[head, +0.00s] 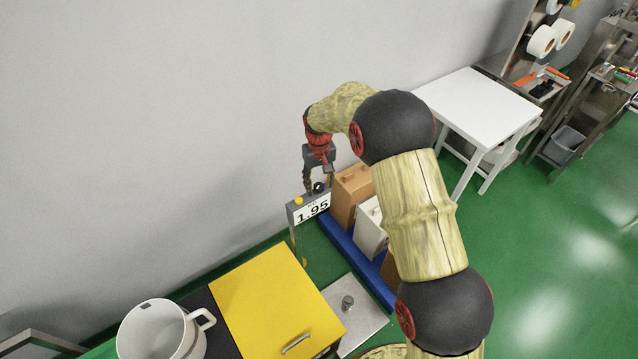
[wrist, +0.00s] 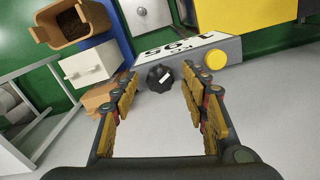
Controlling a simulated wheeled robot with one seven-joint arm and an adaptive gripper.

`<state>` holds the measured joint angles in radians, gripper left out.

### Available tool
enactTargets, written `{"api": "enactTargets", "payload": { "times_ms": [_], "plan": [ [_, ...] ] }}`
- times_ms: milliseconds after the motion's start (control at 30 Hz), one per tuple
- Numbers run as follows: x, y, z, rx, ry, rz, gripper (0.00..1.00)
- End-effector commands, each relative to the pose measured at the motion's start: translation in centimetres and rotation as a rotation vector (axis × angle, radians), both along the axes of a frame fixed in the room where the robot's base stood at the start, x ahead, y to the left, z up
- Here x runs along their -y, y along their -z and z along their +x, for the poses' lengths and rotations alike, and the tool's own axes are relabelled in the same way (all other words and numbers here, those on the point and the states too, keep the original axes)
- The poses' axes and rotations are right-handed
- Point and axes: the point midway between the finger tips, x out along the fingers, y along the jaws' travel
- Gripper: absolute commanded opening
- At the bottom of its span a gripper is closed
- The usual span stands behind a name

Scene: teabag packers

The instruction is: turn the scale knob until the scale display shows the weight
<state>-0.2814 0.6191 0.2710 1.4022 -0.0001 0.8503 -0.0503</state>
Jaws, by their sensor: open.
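The scale display (head: 312,209) is a white panel on a grey box and reads 1.95 in the head view. It shows upside down in the wrist view (wrist: 178,51). In the head view the knob (head: 319,187) is small and partly behind the fingers. My gripper (wrist: 158,97) is open, its fingers on either side of the knob with gaps visible. In the head view my gripper (head: 319,180) points down at the top of the display box.
A yellow button (wrist: 215,59) sits on the box beside the display. Brown and white boxes (head: 370,228) stand on a blue base right of it. A yellow-topped cabinet (head: 275,305) and a white mug (head: 160,330) are in front. The grey wall is close behind.

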Motion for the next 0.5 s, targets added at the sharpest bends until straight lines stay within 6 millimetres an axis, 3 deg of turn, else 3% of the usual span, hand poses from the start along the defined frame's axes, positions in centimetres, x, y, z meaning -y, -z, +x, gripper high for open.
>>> {"api": "enactTargets", "payload": {
  "times_ms": [167, 500],
  "plan": [
    [-0.1, -2.2, 0.2, 0.005, 0.0, 0.002, 0.45],
    [0.0, -8.9, 0.1, 0.004, 0.0, 0.001, 0.45]
  ]
}}
